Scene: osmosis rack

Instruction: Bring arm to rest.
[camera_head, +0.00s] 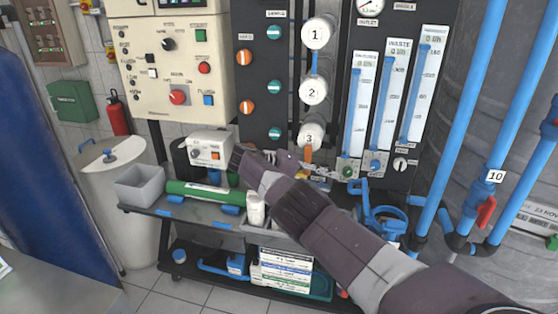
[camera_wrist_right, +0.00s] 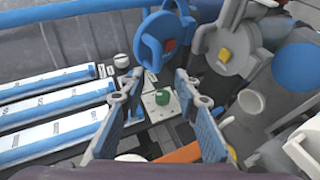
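My right arm comes in from the lower right of the head view and bends in front of the rack. My right gripper (camera_head: 318,168) is small and partly hidden there, near a green knob (camera_head: 348,172) under the flow meters. In the right wrist view my right gripper (camera_wrist_right: 158,84) is open, its two fingers apart with nothing held between them. The green knob (camera_wrist_right: 164,97) shows beyond the gap between the fingers. My left gripper is not in view.
The rack's dark panel (camera_head: 259,88) carries valves and gauges close behind the arm. Blue pipes (camera_head: 467,110) rise at the right.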

